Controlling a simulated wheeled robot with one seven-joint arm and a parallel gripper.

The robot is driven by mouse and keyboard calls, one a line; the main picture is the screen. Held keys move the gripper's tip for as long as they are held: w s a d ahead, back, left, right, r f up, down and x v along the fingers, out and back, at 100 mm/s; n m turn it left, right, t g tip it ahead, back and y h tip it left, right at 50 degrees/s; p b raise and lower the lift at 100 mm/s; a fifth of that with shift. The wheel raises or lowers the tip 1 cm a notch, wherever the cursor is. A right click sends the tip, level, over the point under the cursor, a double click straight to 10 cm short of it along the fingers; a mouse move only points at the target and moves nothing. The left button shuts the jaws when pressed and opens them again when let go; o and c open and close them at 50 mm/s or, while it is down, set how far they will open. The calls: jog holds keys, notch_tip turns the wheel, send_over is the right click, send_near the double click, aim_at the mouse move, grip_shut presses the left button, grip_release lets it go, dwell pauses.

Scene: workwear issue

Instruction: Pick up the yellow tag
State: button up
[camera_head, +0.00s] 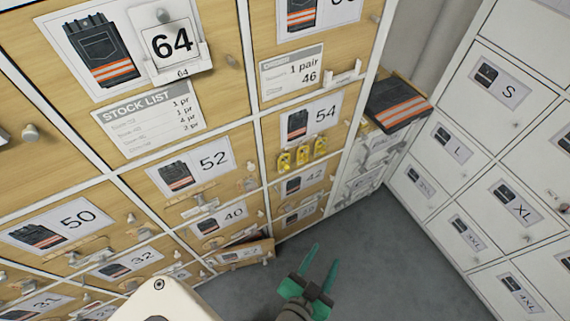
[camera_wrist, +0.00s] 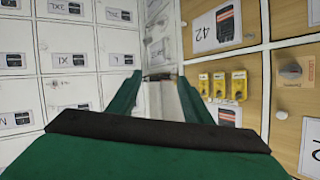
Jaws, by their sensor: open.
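Three yellow tags hang side by side on the wooden drawer fronts below the 54 label: a left one (camera_head: 284,163), a middle one (camera_head: 303,155) and a right one (camera_head: 320,147). In the wrist view they show right of my fingers, as a left tag (camera_wrist: 204,84), a middle tag (camera_wrist: 219,84) and a right tag (camera_wrist: 239,86). My gripper (camera_head: 326,254) has green fingers, open and empty, over the grey floor, lower in the head picture than the tags. In the wrist view my gripper (camera_wrist: 160,78) points toward the corner between the cabinets.
A low wooden drawer (camera_head: 245,254) stands pulled out, left of my gripper. Drawer knobs stick out across the wooden cabinet (camera_head: 135,190). Folded dark workwear with orange stripes (camera_head: 397,104) lies on a grey unit in the corner. White lockers (camera_head: 480,130) stand right. The floor (camera_head: 390,260) is clear.

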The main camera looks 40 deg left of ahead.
jog(key=w+a+r+n+g+y, duration=0.2)
jog(key=w+a+r+n+y, duration=0.15)
jog(key=w+a, duration=0.75)
jog(key=n+g+y, duration=0.3)
jog(key=n+g, duration=0.5)
jog(key=n, duration=0.3)
send_near(284, 161)
jog(key=x, duration=0.7)
jog(key=shift+c, duration=0.6)
jog(key=c, duration=0.7)
